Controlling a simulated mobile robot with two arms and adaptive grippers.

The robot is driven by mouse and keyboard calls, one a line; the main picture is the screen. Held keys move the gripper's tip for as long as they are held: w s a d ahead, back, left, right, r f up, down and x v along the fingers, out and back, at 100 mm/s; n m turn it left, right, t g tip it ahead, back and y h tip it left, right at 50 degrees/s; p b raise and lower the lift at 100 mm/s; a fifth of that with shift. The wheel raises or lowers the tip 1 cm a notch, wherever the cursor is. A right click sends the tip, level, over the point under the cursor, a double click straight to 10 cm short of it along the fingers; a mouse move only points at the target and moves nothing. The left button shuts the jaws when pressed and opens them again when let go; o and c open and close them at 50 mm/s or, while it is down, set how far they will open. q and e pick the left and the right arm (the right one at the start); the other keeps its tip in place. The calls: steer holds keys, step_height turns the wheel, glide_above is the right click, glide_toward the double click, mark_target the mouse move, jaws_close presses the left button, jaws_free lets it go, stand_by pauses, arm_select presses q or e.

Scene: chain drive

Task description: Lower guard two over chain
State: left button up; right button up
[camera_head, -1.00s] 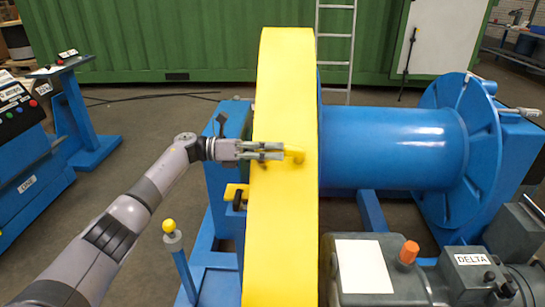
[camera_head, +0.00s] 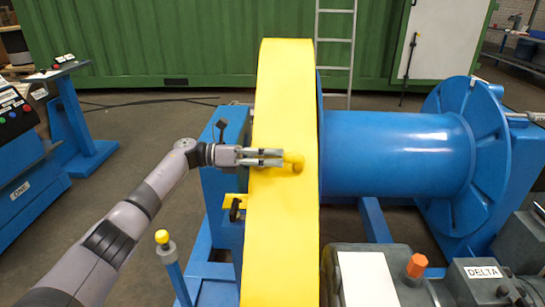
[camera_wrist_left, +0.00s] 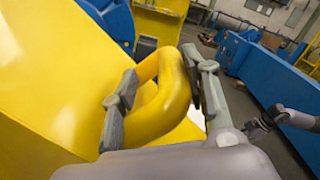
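The yellow guard (camera_head: 283,105) is a tall, wide band standing upright between the blue drum and the blue frame in the head view. It also fills the left of the left wrist view (camera_wrist_left: 50,85). A yellow handle (camera_head: 293,158) sticks out from its face. My left gripper (camera_head: 265,157) reaches in from the left. The chain is hidden from view. My right gripper does not show in the head view.
A blue drum (camera_head: 395,155) is right of the guard, and a grey motor (camera_head: 410,285) stands front right. A yellow-knobbed lever (camera_head: 163,238) rises front left. A yellow bracket (camera_head: 233,202) sits beside the guard's left edge. A blue console (camera_head: 25,165) stands far left.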

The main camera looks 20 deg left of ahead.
arm_select(q)
steer(key=shift+o, duration=0.5)
steer(key=shift+a, duration=0.1)
steer(key=shift+a, duration=0.2)
steer(key=v, duration=1.1)
steer(key=shift+a, duration=0.25)
steer(key=shift+s, duration=0.15)
